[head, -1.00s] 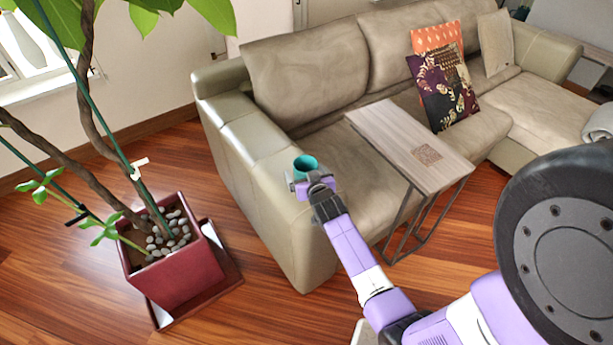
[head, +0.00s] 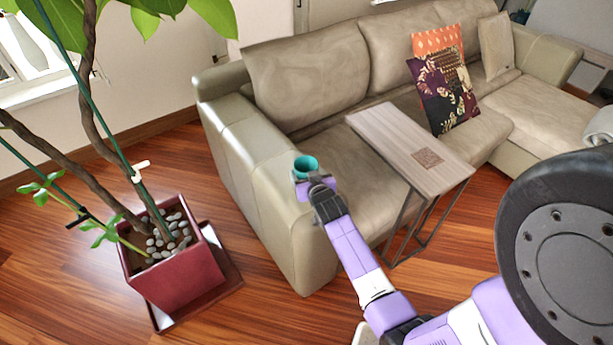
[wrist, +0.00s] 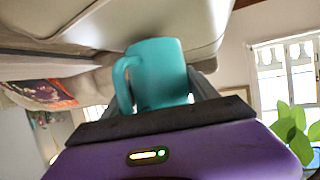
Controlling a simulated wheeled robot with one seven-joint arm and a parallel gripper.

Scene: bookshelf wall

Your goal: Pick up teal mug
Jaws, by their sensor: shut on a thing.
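The teal mug (head: 306,165) is at the sofa's near armrest in the head view, at the end of my arm. In the wrist view the mug (wrist: 160,75) fills the space between the fingers, with its handle on the left. My gripper (head: 308,180) is shut on the mug; in the wrist view the dark fingers (wrist: 168,92) stand on both sides of it. The mug's lower part is hidden behind my gripper in the head view. I cannot tell whether the mug touches the armrest.
The beige sofa (head: 240,150) runs from the middle to the right. A narrow wooden side table (head: 400,140) stands close to the right of my arm. A potted plant in a red pot (head: 180,282) stands on the left. Patterned cushions (head: 445,95) lean on the sofa.

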